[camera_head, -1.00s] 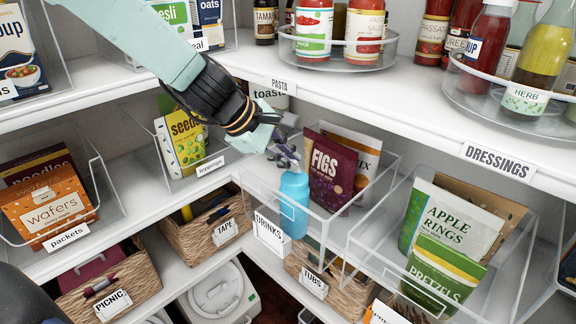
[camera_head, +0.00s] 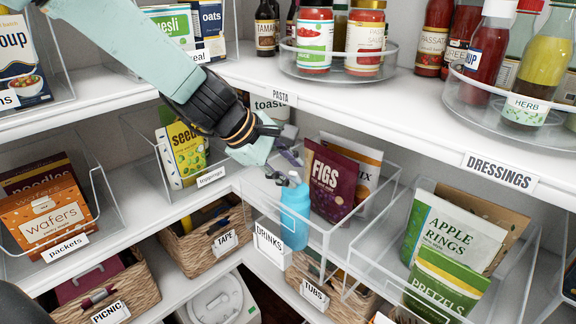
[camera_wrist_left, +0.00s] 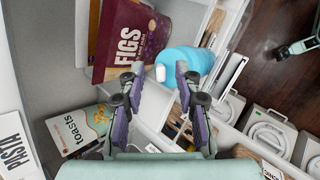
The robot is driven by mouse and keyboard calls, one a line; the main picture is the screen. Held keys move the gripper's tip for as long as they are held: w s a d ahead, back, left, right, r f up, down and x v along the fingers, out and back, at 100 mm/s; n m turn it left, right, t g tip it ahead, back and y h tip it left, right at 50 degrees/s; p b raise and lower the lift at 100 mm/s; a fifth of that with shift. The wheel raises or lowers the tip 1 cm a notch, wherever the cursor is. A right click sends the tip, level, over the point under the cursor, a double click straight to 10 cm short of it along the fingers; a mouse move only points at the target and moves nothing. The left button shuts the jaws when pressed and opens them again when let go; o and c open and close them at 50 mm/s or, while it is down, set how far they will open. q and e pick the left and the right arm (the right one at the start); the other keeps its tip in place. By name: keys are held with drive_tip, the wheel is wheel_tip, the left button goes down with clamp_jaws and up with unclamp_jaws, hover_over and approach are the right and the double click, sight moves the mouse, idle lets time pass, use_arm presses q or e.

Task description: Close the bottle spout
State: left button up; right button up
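The blue bottle (camera_head: 295,212) stands in the clear bin labelled DRINKS (camera_head: 269,240). It also shows in the left wrist view (camera_wrist_left: 190,62), with a small white spout (camera_wrist_left: 160,73) at its end facing the camera. I cannot tell the spout's exact position. My left gripper (camera_head: 284,178) is just above the bottle top in the head view. In the left wrist view my left gripper (camera_wrist_left: 154,76) has its two purple-grey fingers spread apart, one on each side of the spout, with nothing clamped. My right gripper is not in view.
A FIGS pouch (camera_head: 326,180) stands close beside the bottle. The bin's clear walls and the PASTA shelf edge (camera_head: 281,97) are near my arm. A toasts box (camera_wrist_left: 75,130) lies near the fingers. An APPLE RINGS pouch (camera_head: 450,228) stands to the right.

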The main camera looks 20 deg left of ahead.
use_arm(q)
drive_tip(key=shift+r, duration=0.15)
wheel_tip(320, 180, up, 10)
idle(0.5)
